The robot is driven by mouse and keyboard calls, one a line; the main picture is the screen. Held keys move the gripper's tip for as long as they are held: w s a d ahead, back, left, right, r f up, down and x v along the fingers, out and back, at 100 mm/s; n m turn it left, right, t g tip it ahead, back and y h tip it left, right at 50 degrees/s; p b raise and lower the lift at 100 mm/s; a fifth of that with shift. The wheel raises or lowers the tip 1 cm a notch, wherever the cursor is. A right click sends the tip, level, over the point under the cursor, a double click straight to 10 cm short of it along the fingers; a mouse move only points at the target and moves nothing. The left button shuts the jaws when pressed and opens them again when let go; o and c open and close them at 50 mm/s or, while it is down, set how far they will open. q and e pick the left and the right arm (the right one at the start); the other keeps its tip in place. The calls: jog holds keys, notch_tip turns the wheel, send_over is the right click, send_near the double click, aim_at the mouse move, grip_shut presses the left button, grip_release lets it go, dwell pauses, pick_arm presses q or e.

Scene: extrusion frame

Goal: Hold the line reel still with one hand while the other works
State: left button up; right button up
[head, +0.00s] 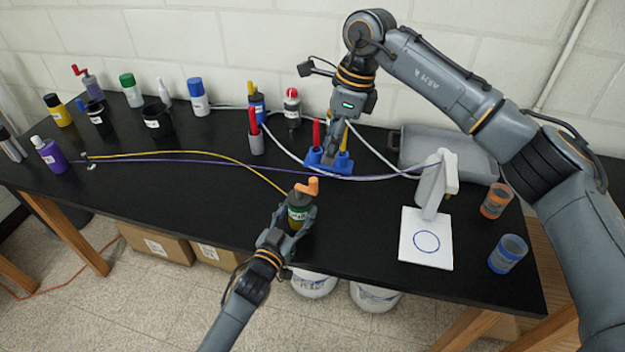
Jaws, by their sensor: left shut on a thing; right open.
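The line reel (297,216) is a dark green and yellow cylinder with a label and an orange crank (307,187) on top. It stands upright near the table's front edge. My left gripper (299,222) is shut around its body, hiding part of it. A yellow line (215,153) runs from the reel to a small fixture (89,161) at the left. My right gripper (333,148) is open above a blue holder (322,163) with red and yellow upright pieces, behind the reel. Its fingers overlap the holder in the picture; I cannot tell whether they touch it.
A purple line (250,165) and a pale cable (285,146) cross the black table (200,205). Several bottles, including a purple one (49,154), line the back and left.

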aim_at(314, 179)
jog(key=s+a+r+m+t+h, duration=0.15)
jog(key=s+m+t, duration=0.25)
jog(key=m, duration=0.8)
jog(key=shift+m, duration=0.3)
jog(key=x, duration=1.2)
jog(key=shift+w+a+f, duration=0.15)
jog(key=shift+w+a, duration=0.1)
jog(key=shift+a, duration=0.15)
jog(key=shift+c, duration=0.5)
grip_shut()
